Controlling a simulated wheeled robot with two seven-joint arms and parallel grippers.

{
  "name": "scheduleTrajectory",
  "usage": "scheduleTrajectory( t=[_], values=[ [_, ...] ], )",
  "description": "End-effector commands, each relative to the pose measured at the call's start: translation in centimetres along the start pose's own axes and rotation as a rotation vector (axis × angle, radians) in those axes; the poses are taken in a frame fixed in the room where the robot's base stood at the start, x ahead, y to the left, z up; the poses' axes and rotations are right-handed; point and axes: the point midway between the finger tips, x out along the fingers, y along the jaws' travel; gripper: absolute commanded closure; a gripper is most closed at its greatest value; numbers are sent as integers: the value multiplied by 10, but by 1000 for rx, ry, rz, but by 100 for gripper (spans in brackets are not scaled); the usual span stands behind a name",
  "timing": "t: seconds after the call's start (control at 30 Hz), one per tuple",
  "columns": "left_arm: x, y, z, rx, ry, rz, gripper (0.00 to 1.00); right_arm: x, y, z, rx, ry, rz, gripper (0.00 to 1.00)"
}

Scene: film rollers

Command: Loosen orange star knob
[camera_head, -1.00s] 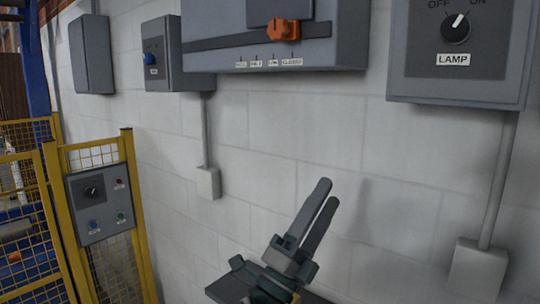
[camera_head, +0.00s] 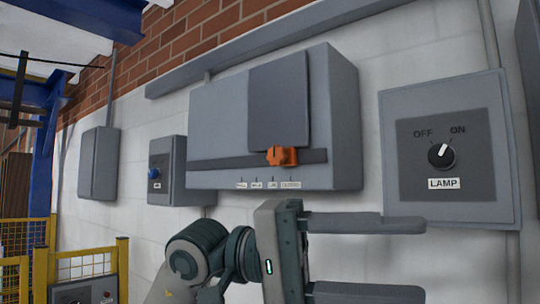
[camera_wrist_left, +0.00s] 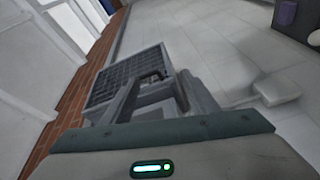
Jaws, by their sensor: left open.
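The orange star knob (camera_head: 282,156) sits on the dark horizontal slot of a large grey wall box (camera_head: 218,118), at the lower edge of a grey sliding panel (camera_head: 278,100). Small labels (camera_head: 268,184) run below the slot; the rightmost looks like CLOSED. My left gripper (camera_head: 418,258) is open and empty, below and to the right of the knob in the head view, its two fingers pointing right. It is apart from the knob. The knob does not show in the left wrist view, where the green-lit gripper body (camera_wrist_left: 160,150) fills the bottom. My right gripper is not in view.
A LAMP switch box (camera_head: 450,110) hangs to the right. A smaller box with a blue knob (camera_head: 154,173) and a plain grey box (camera_head: 99,163) hang to the left. A yellow mesh fence (camera_head: 85,265) stands at lower left. A grey rail (camera_head: 240,53) runs above.

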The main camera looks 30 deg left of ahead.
Motion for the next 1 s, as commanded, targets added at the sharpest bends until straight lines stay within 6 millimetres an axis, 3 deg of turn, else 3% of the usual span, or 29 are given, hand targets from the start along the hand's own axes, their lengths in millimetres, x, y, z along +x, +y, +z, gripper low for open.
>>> scheduleTrajectory(
  t=[0.17,0.27,0.4,0.6,0.7,0.83,1.0],
  values=[
    [-34,18,-31,356,195,-230,46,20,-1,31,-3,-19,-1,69],
    [-63,33,-50,527,313,-361,46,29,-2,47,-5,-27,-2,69],
    [-116,63,-72,727,491,-548,46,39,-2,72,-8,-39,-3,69],
    [-202,109,-82,900,735,-790,46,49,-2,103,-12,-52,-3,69],
    [-234,125,-79,936,817,-874,46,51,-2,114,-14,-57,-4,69],
    [-258,135,-76,952,877,-935,46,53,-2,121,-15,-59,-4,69],
    [-265,137,-75,955,893,-952,46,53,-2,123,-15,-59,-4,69]
  ],
)
